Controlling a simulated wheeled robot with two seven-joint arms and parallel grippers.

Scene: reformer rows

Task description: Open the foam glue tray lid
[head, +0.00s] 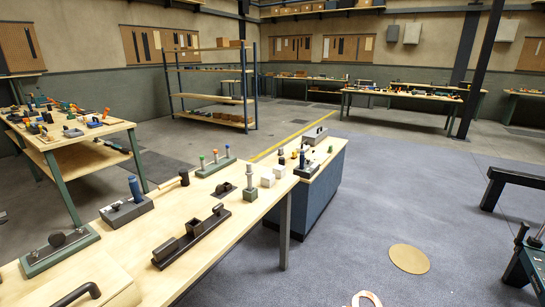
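I cannot tell for certain which thing is the foam glue tray. At the near left end of the long wooden bench (225,233), a pale wood-coloured block or lid (122,290) is cut off by the bottom edge, with a dark curved handle (77,295) at it. A grey box with a small handle on top (314,135) stands at the far end, on the blue cabinet; it looks closed. A long dark tray-like holder with raised blocks (190,240) lies along the bench's front edge.
The bench also bears a grey block with a blue-handled tool (127,208), a green plate fixture (60,250) and pale blocks (267,180). A blue cabinet (312,200) adjoins its far end. Grey floor (400,190) is free to the right, with a round tan disc (409,259).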

